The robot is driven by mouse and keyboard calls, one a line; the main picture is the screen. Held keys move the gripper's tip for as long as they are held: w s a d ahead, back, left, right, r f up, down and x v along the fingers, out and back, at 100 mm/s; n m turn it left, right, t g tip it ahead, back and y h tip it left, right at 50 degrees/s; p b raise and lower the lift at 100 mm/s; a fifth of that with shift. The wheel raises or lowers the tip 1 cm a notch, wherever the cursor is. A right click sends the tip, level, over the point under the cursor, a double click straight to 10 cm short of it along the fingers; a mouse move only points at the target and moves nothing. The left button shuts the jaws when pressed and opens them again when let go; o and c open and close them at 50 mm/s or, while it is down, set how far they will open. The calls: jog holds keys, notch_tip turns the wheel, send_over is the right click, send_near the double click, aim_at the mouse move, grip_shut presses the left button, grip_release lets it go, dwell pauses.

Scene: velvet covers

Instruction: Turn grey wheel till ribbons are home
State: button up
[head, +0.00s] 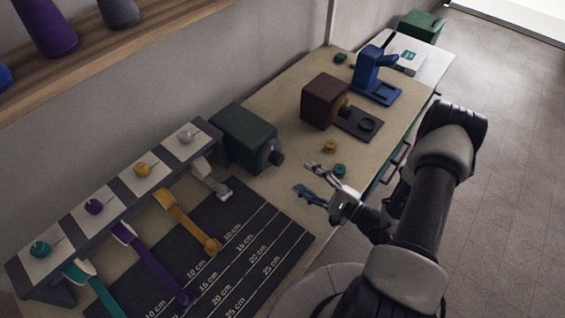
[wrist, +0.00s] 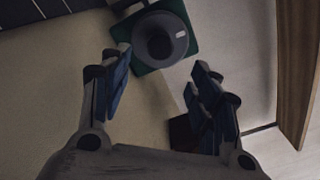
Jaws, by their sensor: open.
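A dark green box (head: 237,136) stands at the right end of the rack, with a dark grey wheel (head: 268,154) on its side. In the wrist view the wheel (wrist: 160,38) is round, with a pale mark near its rim. My gripper (head: 308,180) is open and empty, apart from the wheel, its fingers pointing toward it. Ribbons run from the rack onto a dark mat (head: 262,200): a short grey one (head: 212,184), a longer yellow one (head: 185,220), a purple one (head: 155,262) and a teal one (head: 100,292) cut off by the frame.
The rack (head: 118,208) bears cards with coloured knobs. A brown box (head: 322,101), a blue device (head: 370,72), a yellow ring (head: 330,146) and a teal ring (head: 340,170) stand on the table. A wooden shelf (head: 110,62) with spools is above left. Tabletop around the gripper is mostly clear.

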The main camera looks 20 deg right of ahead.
aim_at(281, 161)
jog(key=b+x, duration=0.1)
jog(key=x, duration=0.9)
jog(key=c, duration=1.1)
